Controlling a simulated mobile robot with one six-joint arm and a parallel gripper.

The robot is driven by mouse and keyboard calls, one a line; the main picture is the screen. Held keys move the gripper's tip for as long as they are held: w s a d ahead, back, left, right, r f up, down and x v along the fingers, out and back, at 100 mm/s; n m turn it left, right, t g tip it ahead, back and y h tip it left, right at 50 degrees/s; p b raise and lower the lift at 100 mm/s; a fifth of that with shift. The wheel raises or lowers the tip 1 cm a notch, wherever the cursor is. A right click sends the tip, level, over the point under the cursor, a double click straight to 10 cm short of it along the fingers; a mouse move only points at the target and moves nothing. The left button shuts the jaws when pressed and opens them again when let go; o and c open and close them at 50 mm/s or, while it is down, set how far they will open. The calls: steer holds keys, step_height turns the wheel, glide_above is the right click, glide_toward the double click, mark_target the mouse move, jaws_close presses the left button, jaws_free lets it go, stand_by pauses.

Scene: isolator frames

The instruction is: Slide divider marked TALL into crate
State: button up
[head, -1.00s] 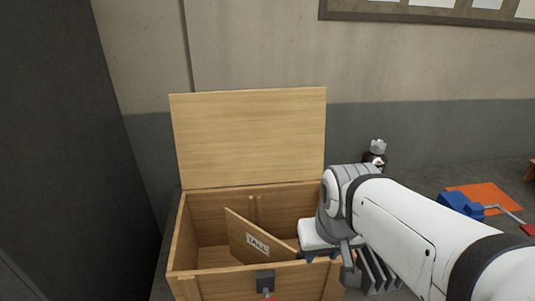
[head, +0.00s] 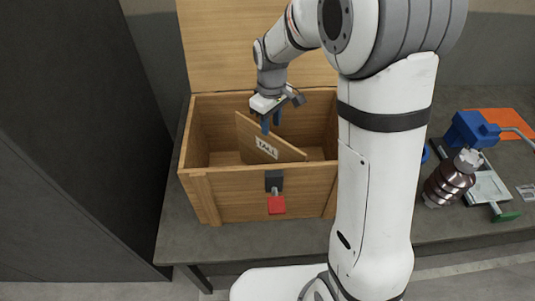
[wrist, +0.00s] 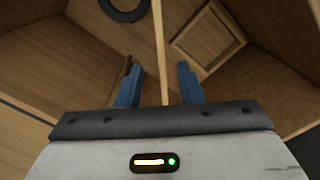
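The wooden crate (head: 230,190) stands on the grey table with its lid open. The divider (head: 285,152), with a TALL label, is inside it, tilted, its upper left corner near rim height. In the wrist view the divider (wrist: 159,50) shows as a thin edge running between the two blue fingers. My gripper (head: 271,122) is over the crate at the divider's upper edge. Its fingers, also in the wrist view (wrist: 157,85), are apart, one on each side of the divider, with gaps showing. The divider's lower edge and any slots are hidden.
The open lid (head: 230,45) rises behind the crate. A black latch with a red tab (head: 276,205) is on its front. To the right are a blue clamp-like tool (head: 472,130), a ribbed metal part (head: 449,180) and an orange mat (head: 500,120). A dark panel (head: 85,130) stands left.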

mark_target(268, 139)
steer(key=f, duration=0.7)
steer(key=shift+w+a+f+p, duration=0.2)
steer(key=shift+a+f+p, duration=0.05)
steer(key=shift+a+p, duration=0.15)
steer(key=shift+c, duration=0.5)
jaws_close()
stand_by(0.5)
